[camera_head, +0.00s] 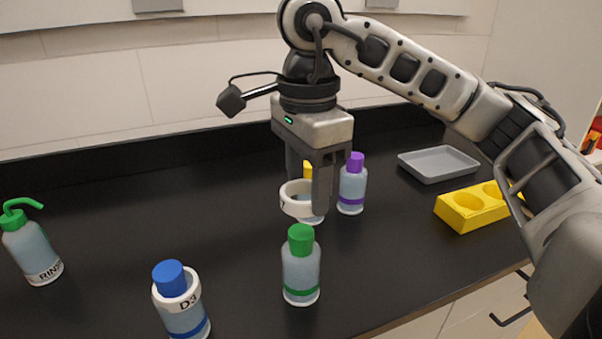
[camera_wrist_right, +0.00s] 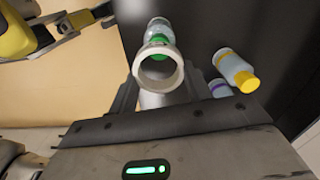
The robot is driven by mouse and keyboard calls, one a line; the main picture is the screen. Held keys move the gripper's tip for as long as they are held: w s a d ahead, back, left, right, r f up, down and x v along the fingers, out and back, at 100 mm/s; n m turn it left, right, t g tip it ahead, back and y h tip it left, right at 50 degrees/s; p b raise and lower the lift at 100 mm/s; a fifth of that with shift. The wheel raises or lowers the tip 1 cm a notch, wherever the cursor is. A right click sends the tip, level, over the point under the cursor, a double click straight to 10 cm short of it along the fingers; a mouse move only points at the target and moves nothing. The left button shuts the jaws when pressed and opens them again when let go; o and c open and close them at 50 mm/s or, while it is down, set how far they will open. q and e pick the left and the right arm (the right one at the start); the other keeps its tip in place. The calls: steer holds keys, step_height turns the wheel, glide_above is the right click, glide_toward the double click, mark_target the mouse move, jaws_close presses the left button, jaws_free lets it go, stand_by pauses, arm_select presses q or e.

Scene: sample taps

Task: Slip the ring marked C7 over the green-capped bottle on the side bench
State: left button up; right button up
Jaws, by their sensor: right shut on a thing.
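My right gripper (camera_head: 317,185) is shut on a white ring (camera_head: 297,200) and holds it above the bench. Any mark on the ring cannot be read. The ring also shows between the fingers in the right wrist view (camera_wrist_right: 142,72). The green-capped bottle (camera_head: 301,270), clear with a green band, stands upright on the black bench, nearer the camera than the ring. In the right wrist view the green-capped bottle (camera_wrist_right: 160,28) shows beyond the ring, partly hidden by it. The ring is apart from the bottle in the head view. My left gripper is not in view.
A purple-capped bottle (camera_head: 352,185) and a yellow-capped bottle (camera_head: 308,170) stand close by the right gripper. A blue-capped bottle (camera_head: 184,310) wears a ring marked D3. A rinse bottle (camera_head: 33,252) stands left. A yellow block (camera_head: 460,222) and grey tray (camera_head: 437,164) lie right.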

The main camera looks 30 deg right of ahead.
mark_target(305, 230)
steer(key=shift+f, duration=0.65)
steer(key=shift+f+b, duration=0.65)
steer(key=shift+b, duration=0.05)
step_height(305, 230, down, 3)
steer(key=shift+r+b, duration=0.2)
steer(key=shift+b, duration=0.95)
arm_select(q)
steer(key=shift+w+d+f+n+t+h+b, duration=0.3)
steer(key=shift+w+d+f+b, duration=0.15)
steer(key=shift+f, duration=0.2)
arm_select(e)
steer(key=shift+f, duration=0.45)
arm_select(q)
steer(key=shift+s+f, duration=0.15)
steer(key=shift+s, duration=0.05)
arm_select(e)
steer(key=shift+a, duration=0.1)
steer(key=o, duration=1)
steer(key=shift+r, duration=0.2)
